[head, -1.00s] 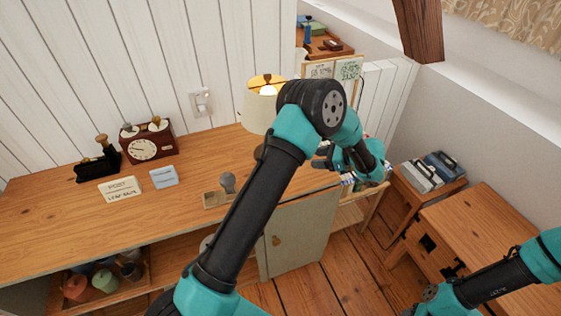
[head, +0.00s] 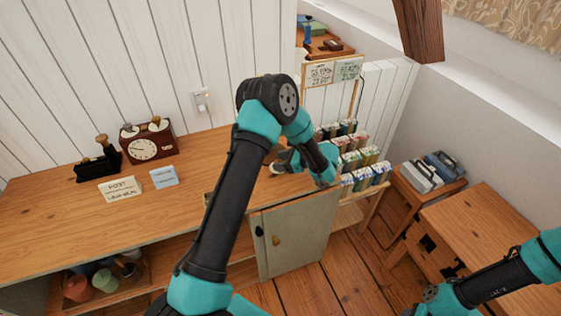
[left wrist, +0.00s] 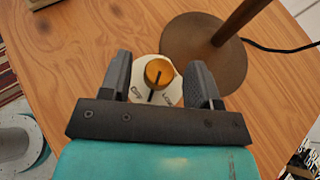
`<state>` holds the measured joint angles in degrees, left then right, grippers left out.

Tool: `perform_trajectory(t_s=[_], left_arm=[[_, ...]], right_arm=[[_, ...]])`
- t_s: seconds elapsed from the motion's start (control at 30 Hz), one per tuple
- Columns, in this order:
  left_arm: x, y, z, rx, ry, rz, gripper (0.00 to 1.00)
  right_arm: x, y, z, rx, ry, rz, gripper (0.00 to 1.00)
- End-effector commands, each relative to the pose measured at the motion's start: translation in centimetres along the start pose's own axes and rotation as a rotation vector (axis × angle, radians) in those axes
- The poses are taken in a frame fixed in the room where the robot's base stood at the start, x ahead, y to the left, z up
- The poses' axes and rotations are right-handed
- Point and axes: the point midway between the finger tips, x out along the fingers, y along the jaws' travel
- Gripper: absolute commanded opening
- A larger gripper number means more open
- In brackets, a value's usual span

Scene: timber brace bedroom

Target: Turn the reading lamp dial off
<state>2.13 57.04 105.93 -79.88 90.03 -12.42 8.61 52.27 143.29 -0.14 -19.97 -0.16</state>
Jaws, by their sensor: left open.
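The dial (left wrist: 159,72) shows in the left wrist view as an orange knob on a pale plate. Lettering stands on both sides of the knob, seemingly OFF at left and LOW at right. A dark line points towards the gripper, between the two labels. The lamp's round brown base (left wrist: 190,52) and stem are just behind and right of it. My left gripper (left wrist: 160,64) is open, with one finger on each side of the dial; I cannot tell whether they touch it. In the head view my left gripper (head: 280,165) is over the desk's right end, and my arm hides the lamp.
The wooden desk (head: 60,215) carries a clock (head: 143,148), a black stamp-like object (head: 97,165) and two small cards. A rack of colourful packets (head: 365,165) stands right of the desk. A dark cable (left wrist: 270,47) runs from the lamp base.

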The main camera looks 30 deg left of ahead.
Motion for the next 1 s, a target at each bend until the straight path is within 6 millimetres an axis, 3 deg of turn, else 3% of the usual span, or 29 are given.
perform_trajectory(t_s=[0.33,0.83,1.0], left_arm=[[0.32,-0.01,0.0,0.0,0.0,-0.001,0.56],[0.3,-0.01,-0.01,0.0,0.0,-0.001,0.08],[0.3,-0.01,0.0,0.002,-0.001,-0.006,0.07]], right_arm=[[0.0,0.0,0.0,0.0,0.0,0.0,0.43],[0.0,0.0,0.0,0.0,0.0,0.0,0.43],[0.0,0.0,0.0,0.0,0.0,0.0,0.43]])
